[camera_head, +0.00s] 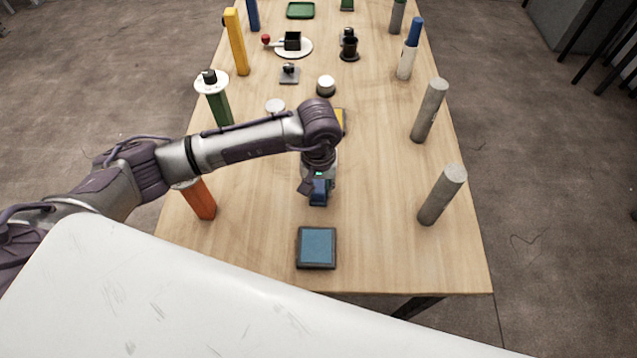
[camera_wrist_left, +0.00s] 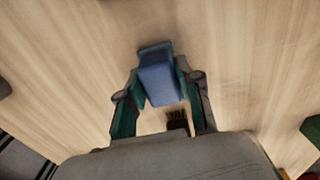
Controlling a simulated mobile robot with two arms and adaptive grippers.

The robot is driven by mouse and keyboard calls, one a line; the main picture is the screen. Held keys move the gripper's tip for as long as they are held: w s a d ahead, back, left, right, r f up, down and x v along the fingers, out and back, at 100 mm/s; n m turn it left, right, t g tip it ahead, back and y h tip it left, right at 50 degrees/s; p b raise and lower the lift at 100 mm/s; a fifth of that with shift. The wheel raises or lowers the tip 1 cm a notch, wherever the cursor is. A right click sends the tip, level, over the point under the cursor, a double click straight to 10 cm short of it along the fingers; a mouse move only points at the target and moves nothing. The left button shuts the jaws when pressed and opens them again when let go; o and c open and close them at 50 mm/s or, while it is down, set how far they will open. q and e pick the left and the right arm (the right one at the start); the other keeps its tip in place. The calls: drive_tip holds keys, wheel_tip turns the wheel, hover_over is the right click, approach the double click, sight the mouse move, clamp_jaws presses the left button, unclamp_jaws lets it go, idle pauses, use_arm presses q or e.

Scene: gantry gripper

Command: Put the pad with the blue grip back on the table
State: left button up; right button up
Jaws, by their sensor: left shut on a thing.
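The pad's blue grip (camera_head: 320,190) is in my left gripper (camera_head: 318,196), above the middle of the wooden table (camera_head: 380,260). In the left wrist view the blue grip (camera_wrist_left: 160,82) sits between the two green-lined fingers of the left gripper (camera_wrist_left: 160,100), which is shut on it. A darker edge shows at the grip's far end; most of the pad is hidden. I cannot tell whether the pad touches the table or hangs just above it. My right gripper is in neither view.
A dark-rimmed square with a blue face (camera_head: 316,248) lies nearer the front edge. An orange post (camera_head: 199,199) stands left, grey cylinders (camera_head: 441,195) (camera_head: 429,111) right. A yellow item (camera_head: 341,121) is partly behind my arm. Bare table lies right of the gripper.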

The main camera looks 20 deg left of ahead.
sight(319, 187)
use_arm(q)
drive_tip(key=o, duration=1)
drive_tip(key=shift+f, duration=0.1)
drive_tip(key=shift+r, duration=0.25)
drive_tip(key=shift+w+r, duration=0.1)
drive_tip(key=shift+r, duration=0.15)
wheel_tip(319, 187, up, 11)
drive_tip(key=b, duration=0.3)
drive_tip(key=shift+r+b, duration=0.15)
drive_tip(key=shift+b, duration=0.15)
drive_tip(key=shift+s, duration=0.2)
